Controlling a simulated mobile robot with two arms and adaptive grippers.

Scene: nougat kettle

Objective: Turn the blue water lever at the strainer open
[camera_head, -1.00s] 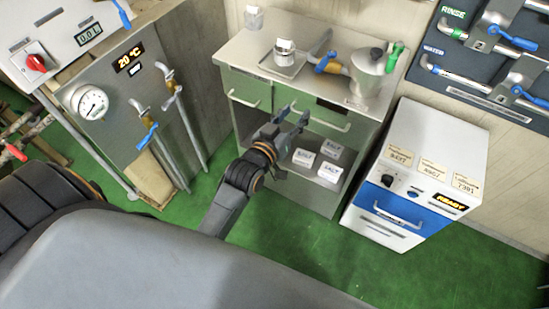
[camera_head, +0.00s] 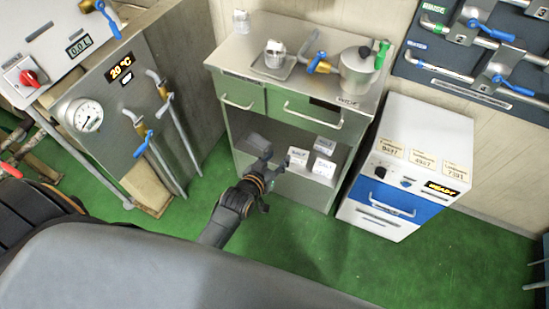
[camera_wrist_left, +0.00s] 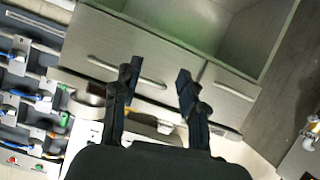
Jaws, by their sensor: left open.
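The blue lever (camera_head: 318,63) sits on a brass valve on the metal bench top, beside the silver strainer pot (camera_head: 358,75). A green lever (camera_head: 382,52) is on the pot's right side. The blue lever stands tilted; I cannot tell its exact valve position. My left gripper (camera_head: 268,160) is open and empty, in front of the bench's open shelf and below the drawers, well apart from the lever. My right gripper is out of view.
The bench has green drawers (camera_head: 290,108) with bar handles, and several white packets (camera_head: 325,147) on its shelf. A small metal cup on a tray (camera_head: 287,72) stands left of the lever. A white-and-blue cabinet (camera_head: 405,170) is right. Green floor lies clear in front.

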